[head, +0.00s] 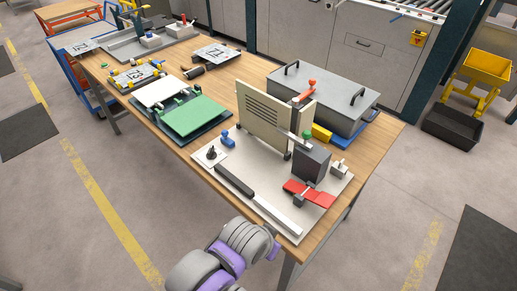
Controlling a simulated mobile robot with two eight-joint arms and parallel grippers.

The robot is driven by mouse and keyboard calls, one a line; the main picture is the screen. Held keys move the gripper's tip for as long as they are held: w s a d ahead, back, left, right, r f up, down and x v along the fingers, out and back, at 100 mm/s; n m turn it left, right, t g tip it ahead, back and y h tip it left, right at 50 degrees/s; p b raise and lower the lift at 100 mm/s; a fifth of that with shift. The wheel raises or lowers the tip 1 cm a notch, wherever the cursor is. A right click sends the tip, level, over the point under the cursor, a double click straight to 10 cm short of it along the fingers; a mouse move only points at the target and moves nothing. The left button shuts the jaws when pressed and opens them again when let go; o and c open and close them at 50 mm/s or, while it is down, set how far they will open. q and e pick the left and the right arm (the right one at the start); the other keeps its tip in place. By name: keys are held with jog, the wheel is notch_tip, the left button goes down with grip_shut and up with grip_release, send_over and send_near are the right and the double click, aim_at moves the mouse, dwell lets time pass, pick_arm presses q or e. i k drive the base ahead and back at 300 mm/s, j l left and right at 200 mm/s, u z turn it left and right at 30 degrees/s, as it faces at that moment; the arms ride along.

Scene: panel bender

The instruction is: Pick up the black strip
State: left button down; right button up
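The black strip (234,180) lies flat along the front left edge of a pale board (314,214) on the wooden table. A white strip (277,214) lies in line with its right end. A grey and purple arm of mine, which I take to be the left, comes in from the bottom. Its far end (272,246) is just off the table's front edge, apart from the black strip. I cannot make out its fingers. My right gripper is not in view.
On the board stand a cream slotted panel (268,119), a dark block (312,162), a red part (309,193) and a blue knob (227,138). A grey lidded box (325,92) is behind. Green and white plates (196,117) lie to the left.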

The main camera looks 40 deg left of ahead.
aim_at(247, 192)
jog(key=u, duration=1.65)
